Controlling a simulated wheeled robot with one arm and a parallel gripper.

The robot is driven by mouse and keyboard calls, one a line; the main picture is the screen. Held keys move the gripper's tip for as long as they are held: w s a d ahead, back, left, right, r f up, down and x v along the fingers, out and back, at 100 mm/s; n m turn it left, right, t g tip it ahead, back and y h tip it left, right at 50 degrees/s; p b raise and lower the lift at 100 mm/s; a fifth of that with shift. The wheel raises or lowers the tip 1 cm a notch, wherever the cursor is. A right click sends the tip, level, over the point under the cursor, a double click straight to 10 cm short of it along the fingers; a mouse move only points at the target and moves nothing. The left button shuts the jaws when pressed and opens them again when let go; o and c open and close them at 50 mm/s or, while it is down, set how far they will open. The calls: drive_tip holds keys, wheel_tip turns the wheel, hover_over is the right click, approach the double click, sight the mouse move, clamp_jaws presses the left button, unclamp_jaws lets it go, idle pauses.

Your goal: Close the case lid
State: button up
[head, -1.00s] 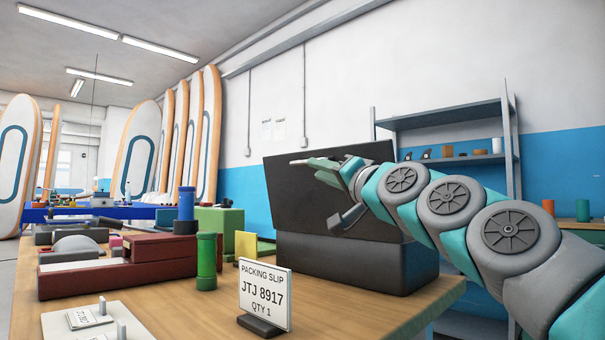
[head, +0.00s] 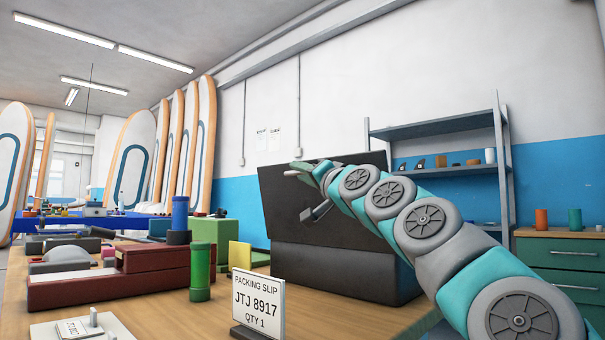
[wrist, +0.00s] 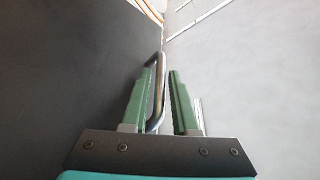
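The case is a dark box on the bench in the head view; its base (head: 345,272) is flat and its dark lid (head: 290,205) stands raised, nearly upright. My gripper (head: 303,168) is near the upper left part of the lid, in front of its face. In the wrist view my gripper (wrist: 162,75) is open, with two green fingers apart. A bent metal handle (wrist: 160,85) lies between the fingers, close to the left finger. The dark lid surface (wrist: 70,75) fills the left side of that view. I cannot tell whether either finger touches the handle.
A packing slip sign (head: 258,303) stands in front of the case. A green cylinder (head: 201,272), a blue cylinder (head: 180,213), a green block (head: 216,236) and a dark red fixture (head: 110,282) are to the left. A grey shelf (head: 435,120) stands behind.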

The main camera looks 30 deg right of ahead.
drive_tip(key=shift+c, duration=0.4)
clamp_jaws()
idle(1.0)
